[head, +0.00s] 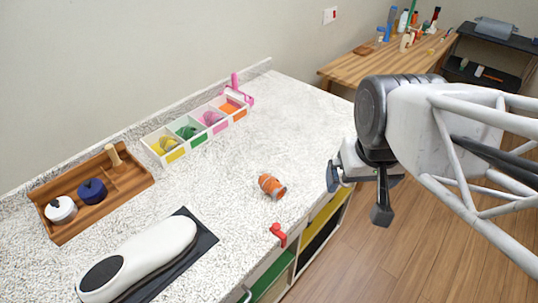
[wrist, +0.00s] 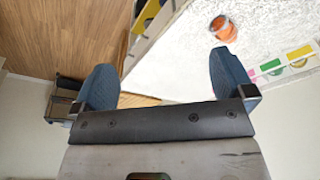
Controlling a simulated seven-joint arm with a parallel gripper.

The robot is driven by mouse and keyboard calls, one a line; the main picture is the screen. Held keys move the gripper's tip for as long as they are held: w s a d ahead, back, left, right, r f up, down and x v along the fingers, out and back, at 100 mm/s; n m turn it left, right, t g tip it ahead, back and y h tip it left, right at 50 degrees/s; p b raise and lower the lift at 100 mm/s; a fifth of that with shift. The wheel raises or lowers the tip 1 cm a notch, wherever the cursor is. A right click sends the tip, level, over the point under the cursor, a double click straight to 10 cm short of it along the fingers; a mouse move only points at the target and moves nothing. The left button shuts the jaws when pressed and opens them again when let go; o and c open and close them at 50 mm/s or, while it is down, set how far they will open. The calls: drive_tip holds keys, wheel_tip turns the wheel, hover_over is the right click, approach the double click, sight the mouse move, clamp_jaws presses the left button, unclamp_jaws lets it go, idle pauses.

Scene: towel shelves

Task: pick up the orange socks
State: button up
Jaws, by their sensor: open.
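The orange socks (head: 271,186) are a small orange roll with a pale band, lying on the white speckled counter (head: 230,215) near its front edge. They also show near the top of the wrist view (wrist: 222,27), just beyond one fingertip. My gripper (head: 357,190) is at the right of the head view, beyond the counter's front edge and to the right of the socks, apart from them. In the wrist view my gripper (wrist: 164,85) has its two blue fingers wide apart with nothing between them.
A divided box (head: 197,130) with coloured contents stands at the back. A red item (head: 278,233) is at the front edge. The counter around the socks is clear.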

drive_tip(key=n+t+h, duration=0.6)
drive_tip(key=n+h, duration=0.4)
drive_tip(key=n, duration=1.5)
approach(268, 185)
drive_tip(key=d, duration=0.1)
drive_tip(key=w+d, duration=0.1)
drive_tip(key=w+d+f, duration=0.1)
drive_tip(key=shift+d, duration=0.4)
drive_tip(key=shift+w+a+f+n, duration=0.1)
drive_tip(key=shift+a+f+n, duration=0.25)
drive_tip(key=shift+a+n, duration=0.25)
drive_tip(key=shift+w+d, duration=0.1)
drive_tip(key=shift+x, duration=1.15)
drive_tip(key=shift+w+d, duration=0.1)
drive_tip(key=shift+x, duration=2.5)
